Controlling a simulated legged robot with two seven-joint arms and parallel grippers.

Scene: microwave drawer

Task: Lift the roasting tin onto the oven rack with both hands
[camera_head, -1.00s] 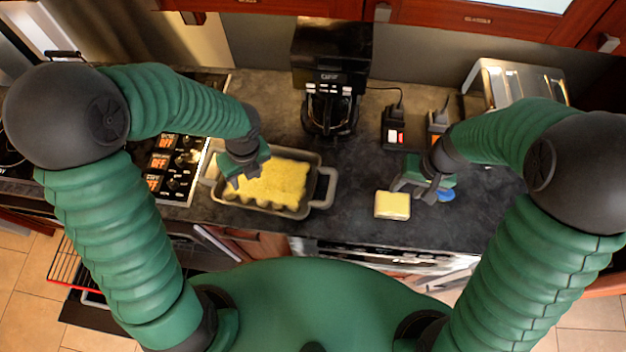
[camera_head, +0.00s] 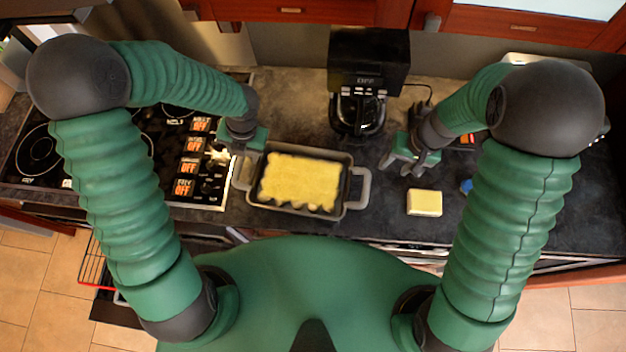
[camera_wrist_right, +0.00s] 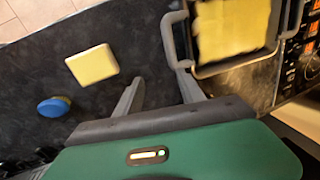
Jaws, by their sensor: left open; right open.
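The roasting tin (camera_head: 346,182), grey with a yellow filling, sits on the dark counter; it also shows in the right wrist view (camera_wrist_right: 238,64). My left gripper (camera_head: 243,152) is open at the tin's left handle, partly hiding it; whether they touch I cannot tell. My right gripper (camera_head: 396,166) is open and empty, to the right of the tin's right handle (camera_head: 362,188). In the right wrist view the handle (camera_wrist_right: 171,40) lies just beyond one finger. The oven rack (camera_head: 94,262), with a red front edge, is low at the left, partly hidden by my left arm.
A pale yellow block (camera_head: 424,202) and a blue round object (camera_head: 466,186) lie right of the tin. A coffee maker (camera_head: 362,95) stands behind it. The stove (camera_head: 130,160) is to the left. Counter between tin and block is clear.

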